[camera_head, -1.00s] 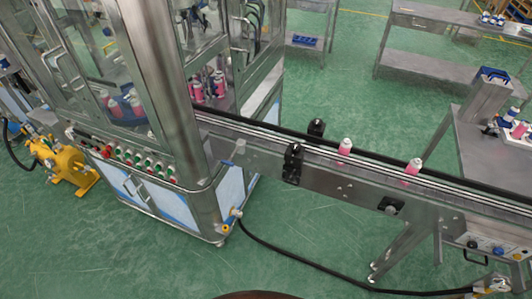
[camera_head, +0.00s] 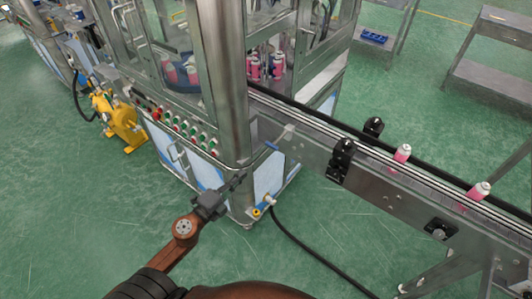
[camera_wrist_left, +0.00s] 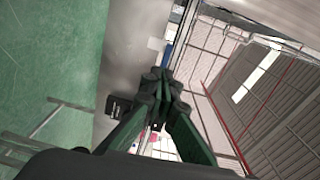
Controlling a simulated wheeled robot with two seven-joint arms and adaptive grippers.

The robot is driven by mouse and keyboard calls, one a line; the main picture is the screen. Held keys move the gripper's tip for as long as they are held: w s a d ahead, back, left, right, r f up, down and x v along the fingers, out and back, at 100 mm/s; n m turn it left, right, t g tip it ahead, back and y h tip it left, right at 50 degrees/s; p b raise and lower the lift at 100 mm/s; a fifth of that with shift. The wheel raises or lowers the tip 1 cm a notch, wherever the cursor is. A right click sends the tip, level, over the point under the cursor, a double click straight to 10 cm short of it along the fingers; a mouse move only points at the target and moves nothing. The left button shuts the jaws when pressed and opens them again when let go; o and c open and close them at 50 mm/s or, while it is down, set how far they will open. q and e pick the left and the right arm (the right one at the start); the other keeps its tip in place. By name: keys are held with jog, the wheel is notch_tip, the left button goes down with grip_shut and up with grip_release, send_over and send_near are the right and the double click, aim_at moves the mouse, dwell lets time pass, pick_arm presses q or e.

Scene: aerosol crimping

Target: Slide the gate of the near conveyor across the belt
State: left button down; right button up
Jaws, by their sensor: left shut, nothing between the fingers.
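The near conveyor (camera_head: 375,192) runs from the machine's outlet toward the lower right. A small grey fitting with a blue-tipped rod (camera_head: 271,146) sits on its near side close to the machine; it looks like the gate, but I cannot tell for sure how far it reaches over the belt. My left gripper (camera_head: 240,180) is shut and empty, below and left of that fitting, apart from it, in front of the machine's lower cabinet. In the left wrist view its shut fingers (camera_wrist_left: 164,76) point at a metal surface. My right gripper is not in view.
Two pink cans with white tops (camera_head: 402,153) stand on the belt, beyond a pair of black sensor blocks (camera_head: 342,158). The glazed machine (camera_head: 222,85) stands left of the belt. A black hose (camera_head: 310,250) lies on the green floor, which is open in front.

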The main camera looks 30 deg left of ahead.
pick_arm(q)
jog(key=r, duration=0.2)
jog(key=p, duration=0.2)
send_near(270, 147)
jog(key=shift+m+h, duration=0.3)
jog(key=shift+m, duration=0.1)
jog(key=w, duration=0.5)
jog(key=shift+w+d+r, duration=0.2)
jog(key=shift+w+d, duration=0.05)
jog(key=shift+d, duration=0.05)
jog(key=shift+w+f, duration=0.1)
jog(key=shift+w, duration=0.55)
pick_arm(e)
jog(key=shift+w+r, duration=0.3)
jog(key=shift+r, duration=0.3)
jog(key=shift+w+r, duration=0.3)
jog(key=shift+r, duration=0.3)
